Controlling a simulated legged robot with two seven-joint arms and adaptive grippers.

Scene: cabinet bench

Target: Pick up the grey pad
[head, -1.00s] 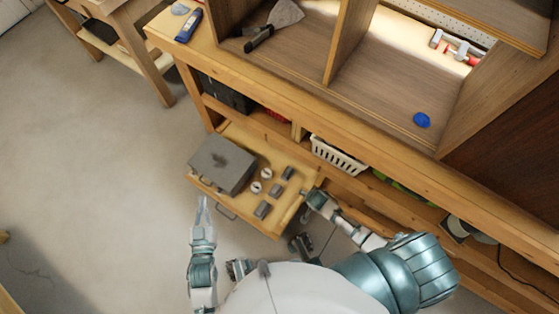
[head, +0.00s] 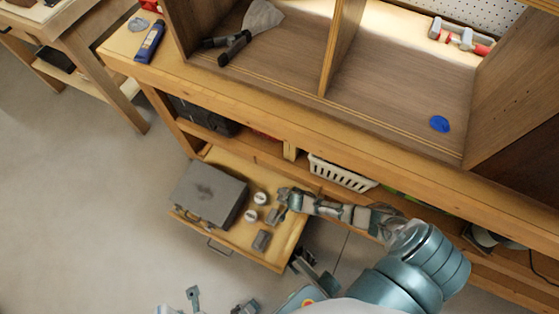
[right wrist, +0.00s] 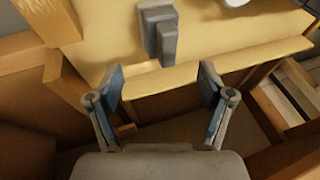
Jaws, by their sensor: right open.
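Several grey blocks lie in the pulled-out wooden drawer (head: 268,258) in the head view. Two show clearly, one grey pad (head: 272,215) and another nearer the drawer front (head: 261,240); I cannot tell which one the task names. My right gripper (head: 284,195) is over the drawer's right side and partly hides that area. In the right wrist view, my right gripper (right wrist: 160,84) is open and empty. A stepped grey block (right wrist: 158,32) stands ahead of its fingertips, apart from them. My left gripper (head: 193,294) is low at the bottom edge, and its jaw state is unclear.
A grey metal box (head: 208,193) fills the drawer's left side, with white round pieces (head: 259,198) beside it. A white basket (head: 341,173) sits on the shelf behind. The bench edge (head: 300,125) overhangs the shelf.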

